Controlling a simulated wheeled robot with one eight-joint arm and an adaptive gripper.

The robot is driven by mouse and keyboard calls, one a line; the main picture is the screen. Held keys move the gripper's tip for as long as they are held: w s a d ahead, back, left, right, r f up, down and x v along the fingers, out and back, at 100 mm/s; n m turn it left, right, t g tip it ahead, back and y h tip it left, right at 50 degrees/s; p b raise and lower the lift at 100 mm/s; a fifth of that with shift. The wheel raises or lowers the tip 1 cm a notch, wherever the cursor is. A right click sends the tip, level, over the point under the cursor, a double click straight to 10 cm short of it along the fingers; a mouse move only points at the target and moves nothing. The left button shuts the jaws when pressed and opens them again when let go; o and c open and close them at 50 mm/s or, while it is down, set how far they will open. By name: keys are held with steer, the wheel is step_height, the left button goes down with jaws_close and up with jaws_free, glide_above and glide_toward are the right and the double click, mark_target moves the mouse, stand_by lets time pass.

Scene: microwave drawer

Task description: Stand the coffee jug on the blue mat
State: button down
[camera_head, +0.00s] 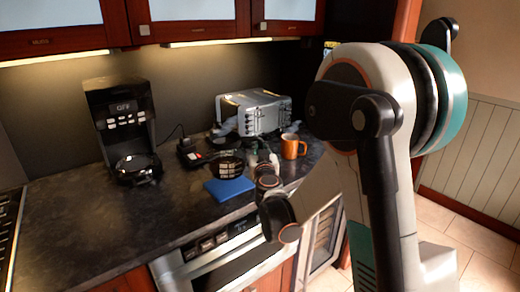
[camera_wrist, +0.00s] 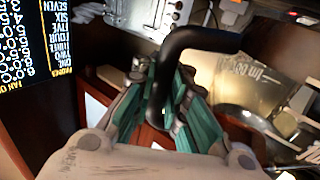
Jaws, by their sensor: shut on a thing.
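The coffee jug (camera_head: 227,165) is dark with pale lines on it and looks upright. It is just behind the blue mat (camera_head: 229,188), close to its back edge. I cannot tell whether its base touches anything. My gripper (camera_head: 256,163) is at the jug's right side. In the wrist view its teal fingers (camera_wrist: 168,108) are shut on a curved black handle (camera_wrist: 195,42), which looks like the jug's. Clear glass with markings shows to the right of the handle. The mat lies flat near the counter's front edge, with its top bare where seen.
The black coffee maker (camera_head: 122,125) stands at the left. A silver toaster oven (camera_head: 252,112) is behind the jug, and an orange mug (camera_head: 291,147) is to the right. A small dark device (camera_head: 190,152) lies behind left. The left counter (camera_head: 85,225) is clear.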

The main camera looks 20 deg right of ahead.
steer(key=shift+f+b, duration=0.4)
steer(key=shift+f, duration=2)
steer(key=c, duration=1.5)
jaws_free()
steer(key=shift+s, duration=0.15)
